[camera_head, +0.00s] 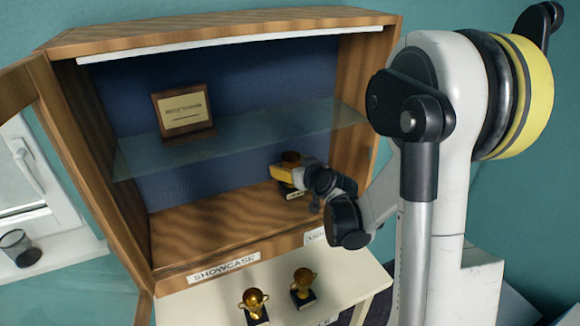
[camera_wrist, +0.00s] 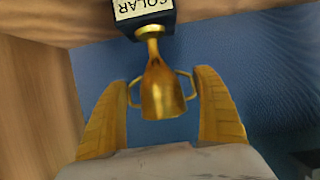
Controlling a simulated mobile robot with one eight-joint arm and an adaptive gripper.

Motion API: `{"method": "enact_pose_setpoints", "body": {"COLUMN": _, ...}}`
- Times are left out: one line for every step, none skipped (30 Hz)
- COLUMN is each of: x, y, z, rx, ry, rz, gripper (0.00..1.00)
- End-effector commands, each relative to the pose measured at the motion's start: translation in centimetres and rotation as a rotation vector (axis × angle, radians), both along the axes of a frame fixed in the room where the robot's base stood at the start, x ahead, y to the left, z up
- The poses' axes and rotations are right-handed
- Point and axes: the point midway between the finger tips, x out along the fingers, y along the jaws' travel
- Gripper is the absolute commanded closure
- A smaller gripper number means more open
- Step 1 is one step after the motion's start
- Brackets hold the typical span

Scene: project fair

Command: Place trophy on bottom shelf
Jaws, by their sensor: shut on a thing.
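A gold trophy (camera_head: 290,157) with a dark base is inside the showcase's lower compartment, near its right wall. In the wrist view the gold cup (camera_wrist: 160,92) has two handles and a base plate (camera_wrist: 146,8) reading "SOLAR". My gripper (camera_head: 285,176) is shut on this trophy, with one yellow finger at each handle. The trophy's base is at or just above the wooden bottom shelf (camera_head: 205,238); I cannot tell whether it touches. Part of the cup is hidden by my gripper in the head view.
A glass shelf (camera_head: 250,135) above bears a framed plaque (camera_head: 183,110). The showcase door (camera_head: 75,150) stands open at the left. Two more gold trophies (camera_head: 254,303) (camera_head: 303,284) stand on a pale table (camera_head: 210,297) in front. The bottom shelf's left and middle are clear.

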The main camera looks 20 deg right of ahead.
Motion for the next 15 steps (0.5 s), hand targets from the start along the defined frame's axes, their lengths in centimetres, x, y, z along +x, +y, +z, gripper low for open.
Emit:
{"method": "enact_pose_setpoints", "body": {"x": 0.04, "y": 0.0, "z": -0.28, "rx": 0.0, "ry": -0.001, "rz": 0.0, "gripper": 0.61}}
{"method": "enact_pose_setpoints", "body": {"x": 0.04, "y": 0.0, "z": -0.37, "rx": 0.0, "ry": -0.001, "rz": 0.0, "gripper": 0.61}}
{"method": "enact_pose_setpoints", "body": {"x": 0.04, "y": 0.01, "z": -0.36, "rx": 0.0, "ry": 0.0, "rz": 0.0, "gripper": 0.14}}
{"method": "enact_pose_setpoints", "body": {"x": 0.04, "y": 0.01, "z": -0.31, "rx": 0.0, "ry": 0.0, "rz": 0.0, "gripper": 0.05}}
{"method": "enact_pose_setpoints", "body": {"x": 0.04, "y": 0.01, "z": -0.28, "rx": 0.0, "ry": 0.0, "rz": 0.0, "gripper": 0.0}}
{"method": "enact_pose_setpoints", "body": {"x": 0.04, "y": 0.0, "z": -0.28, "rx": 0.0, "ry": 0.0, "rz": 0.0, "gripper": 0.0}}
{"method": "enact_pose_setpoints", "body": {"x": 0.03, "y": 0.0, "z": -0.26, "rx": 0.0, "ry": 0.0, "rz": 0.0, "gripper": 0.0}}
{"method": "enact_pose_setpoints", "body": {"x": 0.03, "y": 0.0, "z": -0.26, "rx": 0.0, "ry": 0.0, "rz": 0.0, "gripper": 0.0}}
{"method": "enact_pose_setpoints", "body": {"x": 0.03, "y": 0.0, "z": -0.26, "rx": 0.0, "ry": 0.0, "rz": 0.0, "gripper": 0.0}}
{"method": "enact_pose_setpoints", "body": {"x": 0.04, "y": 0.0, "z": -0.25, "rx": 0.0, "ry": 0.0, "rz": 0.0, "gripper": 0.0}}
{"method": "enact_pose_setpoints", "body": {"x": 0.04, "y": 0.0, "z": -0.23, "rx": 0.0, "ry": 0.0, "rz": 0.0, "gripper": 0.0}}
{"method": "enact_pose_setpoints", "body": {"x": 0.04, "y": 0.0, "z": -0.15, "rx": 0.0, "ry": 0.0, "rz": 0.0, "gripper": 0.0}}
{"method": "enact_pose_setpoints", "body": {"x": 0.04, "y": 0.0, "z": -0.02, "rx": 0.0, "ry": 0.0, "rz": 0.0, "gripper": 0.0}}
{"method": "enact_pose_setpoints", "body": {"x": 0.04, "y": 0.0, "z": 0.18, "rx": 0.0, "ry": 0.0, "rz": 0.0, "gripper": 0.0}}
{"method": "enact_pose_setpoints", "body": {"x": -0.18, "y": -0.02, "z": 0.39, "rx": 0.001, "ry": 0.0, "rz": 0.0, "gripper": 0.0}}
